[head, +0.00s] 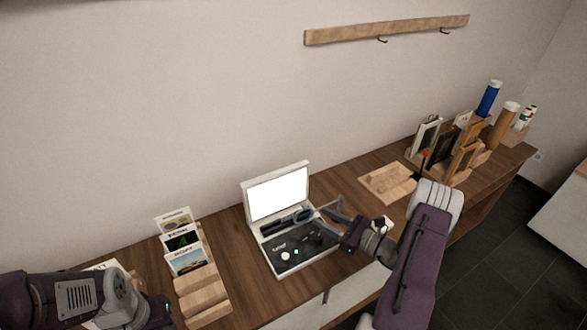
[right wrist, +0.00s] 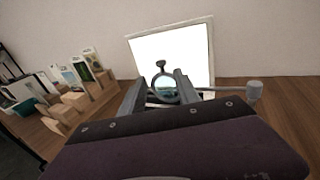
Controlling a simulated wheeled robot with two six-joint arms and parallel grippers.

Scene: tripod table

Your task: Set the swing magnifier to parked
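The swing magnifier shows in the right wrist view as a small round lens (right wrist: 165,89) in a dark ring with a knob on top. Its thin arm runs right to a grey post (right wrist: 254,91). My right gripper (right wrist: 160,88) is open; its two fingers stand apart on either side of the lens, and I cannot tell whether they touch it. In the head view my right gripper (head: 332,213) is over the right side of an open white case (head: 305,262), largely covering the magnifier. My left arm is at the lower left; its fingertips do not show clearly.
The case has a bright panel (head: 277,193) and dark tools inside. A card rack (head: 199,290) stands to its left. An empty wooden tray (head: 387,182), frames (head: 425,134) and tubes (head: 488,98) are to the right. Bare tabletop lies between rack and case.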

